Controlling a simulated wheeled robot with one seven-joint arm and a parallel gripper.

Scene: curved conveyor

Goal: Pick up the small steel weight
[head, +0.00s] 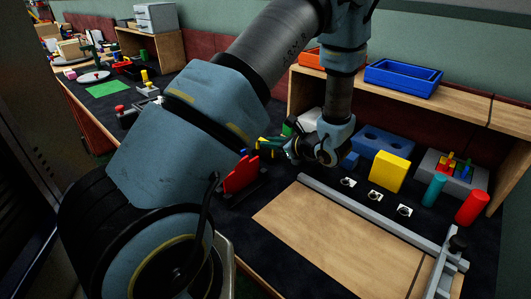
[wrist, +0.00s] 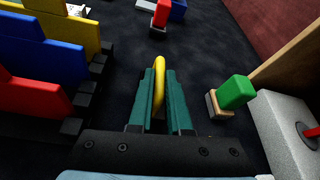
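Three small shiny metal pieces stand in a row on the dark mat behind the grey rail in the head view: a left one (head: 348,182), a middle one (head: 375,195) and a right one (head: 404,210). They are too small to tell whether one is the steel weight. My gripper (head: 268,147) is to the left of them, apart from them. In the wrist view, the teal fingers of my gripper (wrist: 162,105) are close together with a thin curved yellow piece (wrist: 159,75) between them. The metal pieces do not show in the wrist view.
A red panel (head: 241,175) stands near my gripper; a black stepped rack (wrist: 90,85) holds coloured panels. A green block (wrist: 236,92) and grey box (wrist: 285,120) are at right. A yellow block (head: 390,172) stands behind the metal pieces. The wooden board (head: 335,240) is clear.

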